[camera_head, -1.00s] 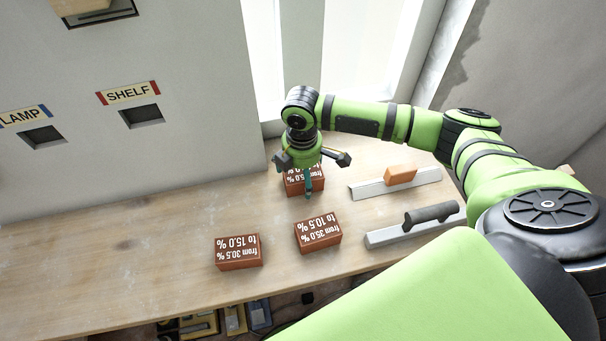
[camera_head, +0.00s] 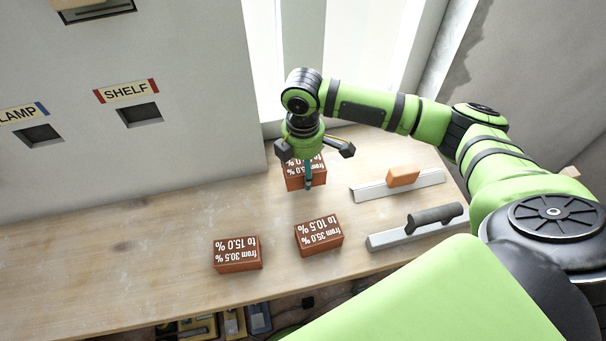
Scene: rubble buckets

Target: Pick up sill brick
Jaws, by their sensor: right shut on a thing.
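A red-brown brick (camera_head: 294,182) with white upside-down lettering is at the back of the wooden bench, below the window. It is the rearmost of three such bricks. My right gripper (camera_head: 307,172) reaches it from above and is shut on it, covering part of its face and lettering. The brick seems slightly raised, but I cannot tell whether its underside is clear of the bench. My left gripper is not in view.
Two more lettered bricks, the middle one (camera_head: 319,237) and the left one (camera_head: 238,253), sit nearer the front edge. A grey panel labelled SHELF (camera_head: 126,91) stands left. The bench's left is clear.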

